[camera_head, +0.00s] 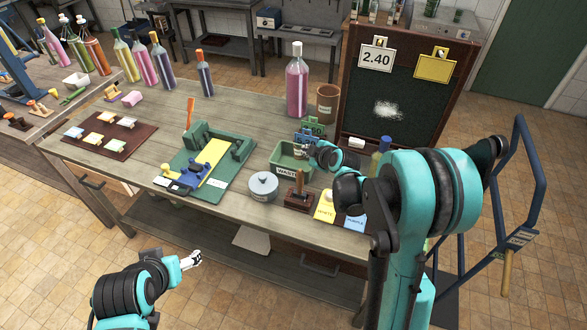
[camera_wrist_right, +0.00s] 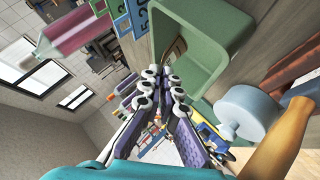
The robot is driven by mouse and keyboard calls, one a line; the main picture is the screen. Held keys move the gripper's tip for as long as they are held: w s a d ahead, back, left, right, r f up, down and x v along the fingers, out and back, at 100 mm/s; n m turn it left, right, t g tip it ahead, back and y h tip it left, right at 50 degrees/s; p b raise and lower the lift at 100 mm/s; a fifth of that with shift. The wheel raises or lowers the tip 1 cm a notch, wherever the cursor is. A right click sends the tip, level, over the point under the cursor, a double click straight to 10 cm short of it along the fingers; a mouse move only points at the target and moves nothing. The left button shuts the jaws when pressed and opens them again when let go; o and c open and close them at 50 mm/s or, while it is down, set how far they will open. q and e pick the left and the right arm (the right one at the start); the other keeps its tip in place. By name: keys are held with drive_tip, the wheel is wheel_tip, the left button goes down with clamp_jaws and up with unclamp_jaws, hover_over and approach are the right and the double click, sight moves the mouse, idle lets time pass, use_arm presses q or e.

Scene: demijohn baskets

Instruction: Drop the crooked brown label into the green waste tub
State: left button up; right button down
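The green waste tub (camera_head: 280,170) stands near the front of the table, right of the middle. My right gripper (camera_head: 306,147) is at the tub's back right, over its rim. In the right wrist view the fingers of the right gripper (camera_wrist_right: 161,78) are close together, pointing at the open green tub (camera_wrist_right: 222,50). A small brown piece, seemingly the brown label (camera_wrist_right: 173,48), shows at the fingertips, partly hidden by them. My left gripper (camera_head: 192,260) is in front of the table, away from everything; its finger gap is too small to judge.
A grey lidded pot (camera_head: 263,186) and a brown stamp (camera_head: 298,196) stand before the tub. A pink bottle (camera_head: 297,85) and a brown pot (camera_head: 327,103) stand behind it. Yellow and blue cards (camera_head: 325,207) lie to the right. A green jig (camera_head: 236,165) is at left.

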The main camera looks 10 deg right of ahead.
drive_tip(key=shift+f, duration=0.4)
drive_tip(key=c, duration=1.6)
unclamp_jaws()
drive_tip(key=shift+c, duration=0.2)
drive_tip(key=v, duration=1.2)
drive_tip(key=shift+a, duration=0.1)
